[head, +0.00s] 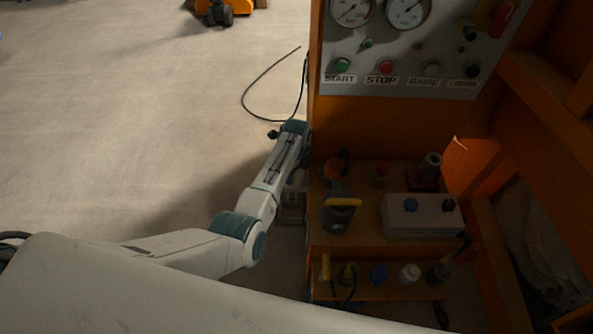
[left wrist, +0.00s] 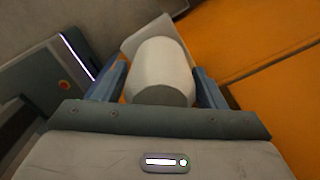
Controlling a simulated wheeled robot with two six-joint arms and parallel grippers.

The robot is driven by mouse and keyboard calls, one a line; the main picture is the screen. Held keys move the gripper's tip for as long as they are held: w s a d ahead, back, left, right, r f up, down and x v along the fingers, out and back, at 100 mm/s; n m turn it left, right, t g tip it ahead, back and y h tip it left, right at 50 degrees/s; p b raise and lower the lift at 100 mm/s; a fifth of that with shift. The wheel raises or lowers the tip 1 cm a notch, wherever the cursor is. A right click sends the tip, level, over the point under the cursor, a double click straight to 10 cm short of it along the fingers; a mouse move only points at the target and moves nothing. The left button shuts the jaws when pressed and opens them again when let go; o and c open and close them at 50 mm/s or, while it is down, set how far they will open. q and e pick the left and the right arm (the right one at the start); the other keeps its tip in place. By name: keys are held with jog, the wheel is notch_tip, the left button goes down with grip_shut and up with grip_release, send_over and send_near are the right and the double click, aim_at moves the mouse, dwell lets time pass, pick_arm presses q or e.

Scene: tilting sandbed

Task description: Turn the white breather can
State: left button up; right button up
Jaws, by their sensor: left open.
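The white breather can (left wrist: 160,72) is a pale, rounded cylinder in the middle of the left wrist view, with a flat light plate behind it. My left gripper (left wrist: 159,84) is open, with one blue finger on each side of the can. I cannot tell whether either finger touches it. In the head view my left arm reaches up to the left edge of the orange cabinet (head: 400,131). I cannot make out the fingers or the can there. My right gripper is not in view.
A control panel (head: 408,62) with gauges and buttons is on the cabinet. A black cable (head: 246,92) lies on the floor. The floor at left is mostly clear.

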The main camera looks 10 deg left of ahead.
pick_arm(q)
jog(key=shift+c, duration=0.3)
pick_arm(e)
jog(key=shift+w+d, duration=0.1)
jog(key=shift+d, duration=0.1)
pick_arm(q)
jog(key=c, duration=0.7)
jog(key=shift+o, duration=0.2)
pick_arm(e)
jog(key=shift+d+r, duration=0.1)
pick_arm(q)
jog(key=shift+r+n+p, duration=0.1)
jog(key=shift+n+p, duration=0.75)
jog(key=shift+n, duration=0.25)
jog(key=n+p, duration=0.1)
jog(key=n, duration=0.1)
jog(key=shift+n, duration=0.4)
jog(key=n+p, duration=0.1)
jog(key=n, duration=0.2)
jog(key=shift+n+p, duration=0.55)
jog(key=shift+n, duration=0.85)
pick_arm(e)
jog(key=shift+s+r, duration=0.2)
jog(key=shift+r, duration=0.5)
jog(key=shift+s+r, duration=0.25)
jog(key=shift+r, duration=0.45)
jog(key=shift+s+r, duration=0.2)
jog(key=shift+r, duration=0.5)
